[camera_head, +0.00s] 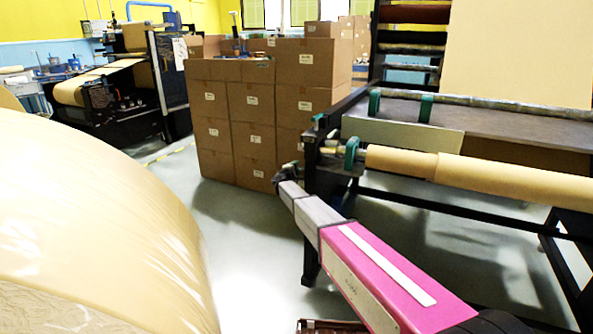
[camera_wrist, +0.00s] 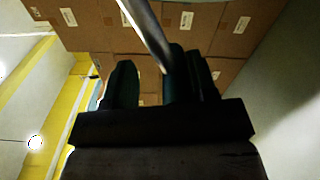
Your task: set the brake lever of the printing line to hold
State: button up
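In the wrist view my gripper (camera_wrist: 148,76) has two dark green fingers standing apart, with brown cardboard showing in the gap. A grey metal bar (camera_wrist: 146,32), which looks like the brake lever, slants down from the top edge and ends in front of the right finger. I cannot tell whether it touches that finger. In the head view my gripper (camera_head: 288,174) is small and dark at the end of my pink and grey arm, just left of the near end of the printing line frame (camera_head: 312,205). The lever cannot be made out there, so its setting is unclear.
A kraft roll on a shaft (camera_head: 490,178) with a green collar (camera_head: 351,154) lies right of my arm. Stacked cardboard boxes (camera_head: 235,125) stand behind my gripper. A large wrapped roll (camera_head: 90,230) fills the lower left. Clear floor (camera_head: 245,235) lies between.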

jog(key=v, duration=1)
jog(key=shift+s, duration=0.4)
jog(key=shift+a, duration=0.15)
